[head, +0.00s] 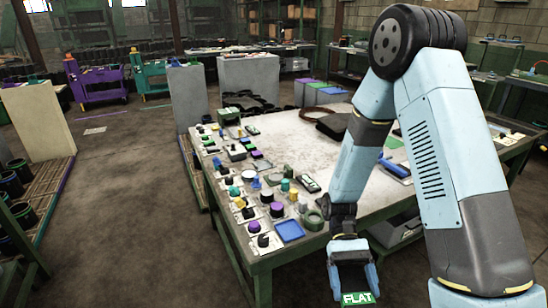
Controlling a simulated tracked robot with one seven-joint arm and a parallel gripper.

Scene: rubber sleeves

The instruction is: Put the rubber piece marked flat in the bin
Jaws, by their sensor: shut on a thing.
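My gripper (353,281) is low at the front, off the near edge of the table, with its fingers pointing down. It is shut on a dark rubber piece (352,275). A green label with "FLAT" in white letters shows at the lower edge of the piece. The lower part of the piece is cut off by the picture's bottom edge. Several dark round containers (20,212) stand at the far left, on and near a slatted pallet. I cannot tell which container is the bin.
A worktable (305,150) with a pale top holds many knobs and coloured parts along its left side, and a small blue tray (290,230) near its front corner. Grey blocks (249,80) stand behind it. The floor (125,210) left of the table is open.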

